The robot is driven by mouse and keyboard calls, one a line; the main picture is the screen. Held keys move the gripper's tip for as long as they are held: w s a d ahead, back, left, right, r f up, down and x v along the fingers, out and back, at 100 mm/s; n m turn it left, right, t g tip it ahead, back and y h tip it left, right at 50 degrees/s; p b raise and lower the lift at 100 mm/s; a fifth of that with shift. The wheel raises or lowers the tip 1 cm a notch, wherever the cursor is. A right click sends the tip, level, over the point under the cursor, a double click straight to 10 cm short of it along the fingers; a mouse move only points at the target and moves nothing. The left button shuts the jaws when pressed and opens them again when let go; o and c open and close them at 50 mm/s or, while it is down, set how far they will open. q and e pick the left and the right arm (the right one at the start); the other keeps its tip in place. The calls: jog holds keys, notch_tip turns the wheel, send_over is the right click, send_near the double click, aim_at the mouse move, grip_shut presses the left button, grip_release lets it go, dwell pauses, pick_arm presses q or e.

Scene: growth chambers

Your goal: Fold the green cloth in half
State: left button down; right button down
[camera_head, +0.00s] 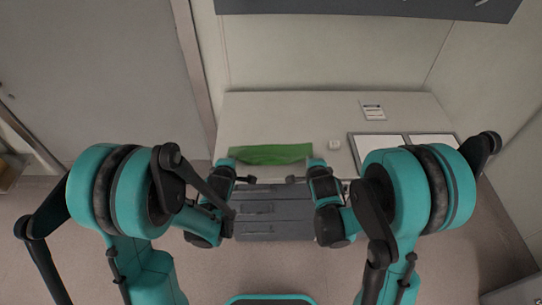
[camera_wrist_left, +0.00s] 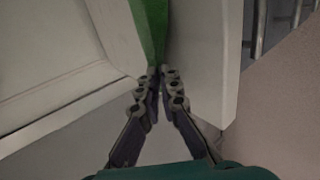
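The green cloth (camera_head: 270,154) shows as a narrow, wide strip at the front of the white table, left of its middle. My left gripper (camera_head: 232,163) is at its left end. In the left wrist view the fingertips (camera_wrist_left: 160,73) are together on the end of the cloth (camera_wrist_left: 150,25), which runs up from them. My right gripper (camera_head: 317,164) is at the right end of the cloth. Its fingertips are too small and dark to show whether they pinch it. The cloth's underside is hidden.
The white table (camera_head: 290,110) is clear behind the cloth. A small white object (camera_head: 334,144) and framed white panels (camera_head: 385,150) are to the right. A small label card (camera_head: 372,110) is farther back. Grey drawers (camera_head: 272,208) are below the front edge.

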pick_arm(q)
jog(key=c, duration=1.4)
grip_release()
jog(key=shift+c, duration=0.2)
pick_arm(e)
jog(key=c, duration=1.4)
grip_release()
jog(key=shift+c, duration=0.2)
